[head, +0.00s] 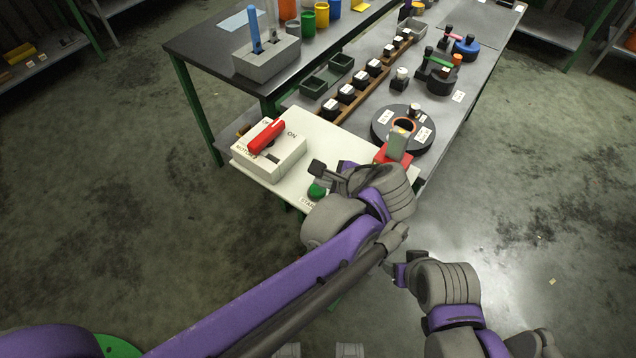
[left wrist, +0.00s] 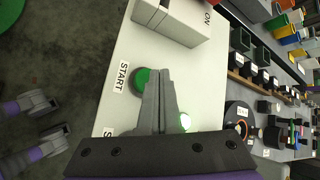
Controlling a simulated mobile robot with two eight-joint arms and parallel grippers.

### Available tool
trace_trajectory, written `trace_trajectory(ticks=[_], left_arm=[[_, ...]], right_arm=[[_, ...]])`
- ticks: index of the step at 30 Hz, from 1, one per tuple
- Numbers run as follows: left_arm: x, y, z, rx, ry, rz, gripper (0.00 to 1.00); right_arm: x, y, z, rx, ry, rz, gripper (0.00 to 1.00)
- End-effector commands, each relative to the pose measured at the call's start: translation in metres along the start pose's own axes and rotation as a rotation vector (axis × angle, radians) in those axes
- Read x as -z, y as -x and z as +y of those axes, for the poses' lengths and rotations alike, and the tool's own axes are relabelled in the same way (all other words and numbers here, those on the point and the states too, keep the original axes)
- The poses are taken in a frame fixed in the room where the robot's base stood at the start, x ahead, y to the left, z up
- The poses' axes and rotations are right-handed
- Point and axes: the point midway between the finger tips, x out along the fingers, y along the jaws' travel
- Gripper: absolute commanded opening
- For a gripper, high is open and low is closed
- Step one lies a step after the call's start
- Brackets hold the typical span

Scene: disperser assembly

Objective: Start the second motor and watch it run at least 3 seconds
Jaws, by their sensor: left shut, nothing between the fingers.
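A white control panel (head: 290,192) at the table's near end carries a switch box (head: 275,165) with a red lever (head: 266,137) and an ON label beside it. The round green START button (head: 317,189) sits near the panel's front edge. In the left wrist view, the START button (left wrist: 141,81) is partly hidden behind my left fingers. My left gripper (head: 319,169) is shut and empty over the button; contact cannot be judged. A bright green spot (left wrist: 185,121) glows beside the fingers in the wrist view. My right arm is low at the right, and its jaws are not clear.
A black round disc with an orange ring (head: 403,125) lies beyond the panel. A red block (head: 381,157) stands near the panel's right side. A grey block (head: 267,59), wooden racks (head: 354,94) and dark green trays (head: 327,76) fill the bench. Open floor surrounds it.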

Motion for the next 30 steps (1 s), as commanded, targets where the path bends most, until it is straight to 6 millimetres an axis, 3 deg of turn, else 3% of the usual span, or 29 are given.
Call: trace_trajectory(ticks=[11,30], left_arm=[[-0.001,0.002,-0.001,0.000,0.000,0.000,0.00],[-0.026,0.036,-0.027,0.001,0.000,-0.001,0.00]], right_arm=[[0.001,0.002,0.000,0.000,0.000,0.001,0.62],[0.030,0.034,0.000,0.000,0.000,0.023,0.62]])
